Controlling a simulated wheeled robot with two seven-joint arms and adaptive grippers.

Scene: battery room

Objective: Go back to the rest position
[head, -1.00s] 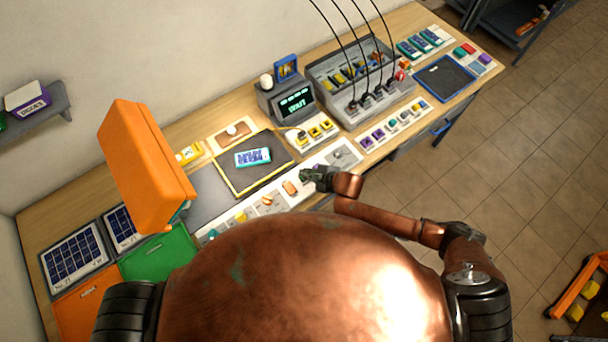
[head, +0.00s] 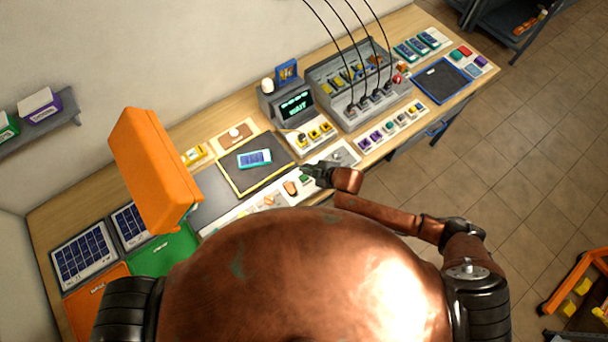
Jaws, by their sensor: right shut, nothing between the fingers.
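My right gripper (head: 309,174) is shut and empty. It hangs over the front strip of the workbench, just right of the yellow-edged dark mat (head: 227,179). A blue and white battery-like block (head: 254,158) lies on that mat, apart from the gripper. My right arm bends in from the lower right in front of the bench. My left gripper is not in view.
The wooden workbench (head: 202,130) carries a display reading WAIT (head: 295,105), a grey cabled unit (head: 365,108) and a blue-edged dark tray (head: 441,81). A large orange case (head: 153,168) stands high at left.

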